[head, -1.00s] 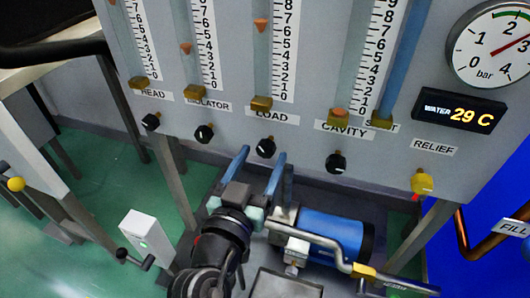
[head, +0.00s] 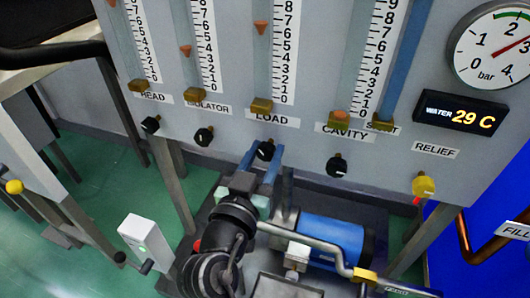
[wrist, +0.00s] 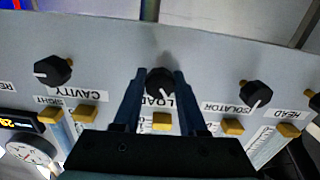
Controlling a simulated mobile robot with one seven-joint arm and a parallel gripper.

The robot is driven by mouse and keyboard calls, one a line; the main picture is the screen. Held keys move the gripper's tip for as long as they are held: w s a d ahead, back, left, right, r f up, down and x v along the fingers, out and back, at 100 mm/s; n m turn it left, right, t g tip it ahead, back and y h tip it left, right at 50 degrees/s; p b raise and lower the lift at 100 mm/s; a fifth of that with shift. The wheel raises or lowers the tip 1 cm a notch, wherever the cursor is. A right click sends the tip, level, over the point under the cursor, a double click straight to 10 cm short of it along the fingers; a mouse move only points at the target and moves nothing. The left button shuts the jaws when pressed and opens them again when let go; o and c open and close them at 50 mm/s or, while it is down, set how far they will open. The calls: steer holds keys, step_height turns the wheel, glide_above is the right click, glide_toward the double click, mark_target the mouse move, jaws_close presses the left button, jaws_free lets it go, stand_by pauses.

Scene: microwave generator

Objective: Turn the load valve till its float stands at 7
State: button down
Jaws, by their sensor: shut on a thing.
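The load valve is a black knob (head: 265,150) under the LOAD label (head: 273,118) on the grey panel. My gripper (head: 262,159) is shut on this knob, one finger on each side. The load float (head: 261,27) is an orange cone in the tube left of the LOAD scale (head: 284,60). It appears to stand between 6 and 7, though the tilted view makes the exact reading uncertain.
The isolator knob (head: 203,136) and cavity knob (head: 336,167) flank the load knob with clear gaps. The yellow relief knob (head: 423,186) is at the right. A blue motor (head: 335,240) and a bent metal pipe (head: 310,240) lie below, close to my arm.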

steer(key=shift+n, duration=0.4)
steer(key=shift+c, duration=2.3)
jaws_free()
steer(key=p+v, duration=0.2)
steer(key=v, duration=1.1)
steer(key=shift+r, duration=0.1)
steer(key=w+d+r+t+p, duration=0.1)
steer(key=w+r+p, duration=0.1)
steer(key=r, duration=0.6)
steer(key=w+d+r+t+p, duration=0.1)
steer(key=w+r+p, duration=0.15)
steer(key=r, duration=0.55)
steer(key=s+d+r+n+t+y+p, duration=0.1)
steer(key=s+r+t+y+p, duration=0.15)
steer(key=r, duration=0.95)
steer(key=s+r+n+t+y+p, duration=0.1)
steer(key=s+r+t, duration=0.15)
steer(key=r, duration=0.95)
steer(key=s+d+r+t+y+p, duration=0.1)
steer(key=s+r+t+y+p, duration=0.15)
steer(key=r, duration=0.95)
step_height(320, 180, up, 35)
steer(key=p, duration=3.6)
steer(key=shift+w+t, duration=0.35)
steer(key=shift+w, duration=0.1)
